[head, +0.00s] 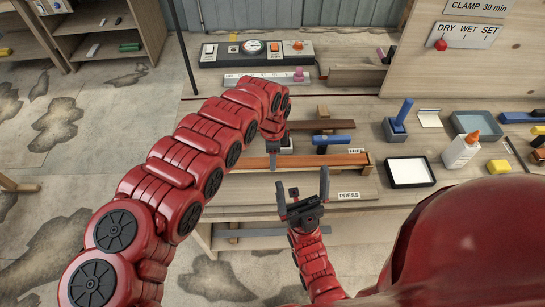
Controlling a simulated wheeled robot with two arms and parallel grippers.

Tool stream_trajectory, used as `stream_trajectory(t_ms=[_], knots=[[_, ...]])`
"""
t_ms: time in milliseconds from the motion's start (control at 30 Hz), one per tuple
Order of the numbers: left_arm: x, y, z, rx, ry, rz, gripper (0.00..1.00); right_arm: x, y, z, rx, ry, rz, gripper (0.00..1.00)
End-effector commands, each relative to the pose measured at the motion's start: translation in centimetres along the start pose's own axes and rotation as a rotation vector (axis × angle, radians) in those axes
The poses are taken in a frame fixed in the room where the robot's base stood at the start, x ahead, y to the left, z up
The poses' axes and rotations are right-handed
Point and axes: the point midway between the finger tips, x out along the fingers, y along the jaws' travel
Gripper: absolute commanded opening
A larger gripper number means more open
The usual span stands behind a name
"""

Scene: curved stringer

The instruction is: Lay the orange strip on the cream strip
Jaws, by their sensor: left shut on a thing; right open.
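The long orange strip (325,159) lies across the bench near its front edge, running left to right. My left gripper (272,160) reaches down onto it, left of its middle, and is shut on it. My arm hides part of the area around the grip. I cannot clearly make out the cream strip apart from the pale wood under and beside the orange strip. My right gripper (304,192) is open and empty, pointing up at the front edge of the bench, in front of the orange strip.
A blue bar (333,140) and a brown bar (325,125) lie behind the strip. A black-rimmed white tray (410,172), a white bottle with orange cap (460,151) and a blue-handled block (398,125) stand to the right. A control panel (255,52) is at the back.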

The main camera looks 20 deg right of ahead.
Motion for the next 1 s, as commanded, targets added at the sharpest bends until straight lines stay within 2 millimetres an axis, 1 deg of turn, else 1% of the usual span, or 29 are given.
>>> stream_trajectory(t_ms=[767, 800, 867, 900, 1000], knots=[[0.66, -0.07, 0.02, 0.0, 0.0, -0.002, 0.0, -0.61, -0.03, 0.1, 0.0, 0.0, 0.0, 1.0], [0.67, -0.06, 0.02, 0.0, 0.0, -0.001, 0.51, -0.62, -0.03, 0.1, 0.0, 0.0, 0.0, 1.0], [0.62, -0.06, 0.02, 0.0, 0.0, -0.001, 0.62, -0.57, -0.03, 0.09, 0.0, 0.0, 0.0, 1.0], [0.62, -0.06, 0.02, 0.0, 0.0, -0.001, 0.69, -0.57, -0.03, 0.09, 0.0, 0.0, 0.0, 1.0], [0.63, -0.05, 0.01, 0.0, 0.0, -0.001, 0.84, -0.57, -0.03, 0.09, 0.0, 0.0, 0.0, 1.0]])
